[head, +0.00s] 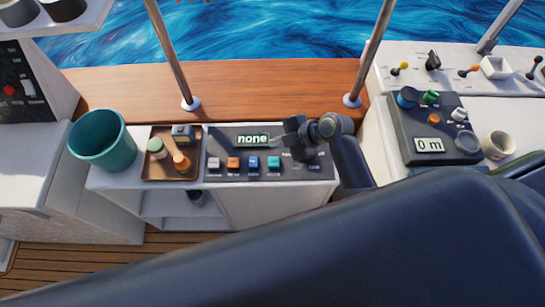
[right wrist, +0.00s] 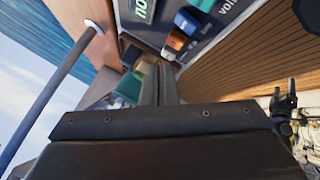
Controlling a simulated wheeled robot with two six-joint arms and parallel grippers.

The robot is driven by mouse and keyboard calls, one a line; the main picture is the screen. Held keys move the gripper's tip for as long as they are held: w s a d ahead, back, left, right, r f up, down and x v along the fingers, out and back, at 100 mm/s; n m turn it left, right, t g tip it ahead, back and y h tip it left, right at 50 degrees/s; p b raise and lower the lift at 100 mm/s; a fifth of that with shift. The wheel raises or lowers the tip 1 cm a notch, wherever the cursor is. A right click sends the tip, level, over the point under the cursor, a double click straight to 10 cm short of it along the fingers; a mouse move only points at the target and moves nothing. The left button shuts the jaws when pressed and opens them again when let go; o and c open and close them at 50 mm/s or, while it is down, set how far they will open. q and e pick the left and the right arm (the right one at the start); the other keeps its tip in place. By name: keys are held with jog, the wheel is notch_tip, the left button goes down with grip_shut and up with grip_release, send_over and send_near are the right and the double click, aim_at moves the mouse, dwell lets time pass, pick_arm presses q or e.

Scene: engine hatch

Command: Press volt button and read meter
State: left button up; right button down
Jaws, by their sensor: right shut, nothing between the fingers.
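The meter panel (head: 222,140) is a dark unit on the white console. Its lit display (head: 251,140) reads "none". Below it is a row of buttons: white (head: 215,163), orange (head: 233,163), blue (head: 252,163) and teal (head: 273,163). In the right wrist view a "volt" label (right wrist: 229,7) shows beside the teal button (right wrist: 204,4). My right gripper (head: 288,140) is above the panel's right part, shut and empty; its fingers (right wrist: 158,88) show in the wrist view. A dark two-pronged shape (right wrist: 285,103), perhaps my left gripper, is at the wrist view's right.
A brown tray (head: 149,177) with small items and a teal bucket (head: 102,142) stand left of the panel. Metal posts (head: 172,55) rise from the wooden ledge (head: 270,85). A second unit reading "0 m" (head: 429,145) and a beige mug (head: 497,145) are at the right.

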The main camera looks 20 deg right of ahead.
notch_tip(320, 180, down, 3)
jog(key=b, duration=0.2)
jog(key=shift+w+f+b, duration=0.1)
jog(key=shift+f+b, duration=0.05)
jog(key=shift+b, duration=0.15)
jog(key=b, duration=0.4)
send_over(277, 162)
notch_tip(277, 162, down, 5)
jog(key=shift+r, duration=0.15)
pick_arm(q)
notch_tip(277, 162, down, 7)
jog(key=shift+w+a+f+b, duration=0.15)
jog(key=shift+w+f+b, duration=0.05)
jog(key=shift+w+b, duration=0.25)
pick_arm(e)
jog(key=shift+w+f, duration=0.1)
jog(key=shift+f, duration=0.4)
pick_arm(q)
jog(key=shift+w, duration=0.1)
jog(key=shift+f, duration=0.1)
pick_arm(e)
jog(key=shift+f, duration=0.1)
pick_arm(q)
jog(key=shift+f+b, duration=0.25)
jog(key=shift+b, duration=0.05)
pick_arm(e)
jog(key=shift+f, duration=0.3)
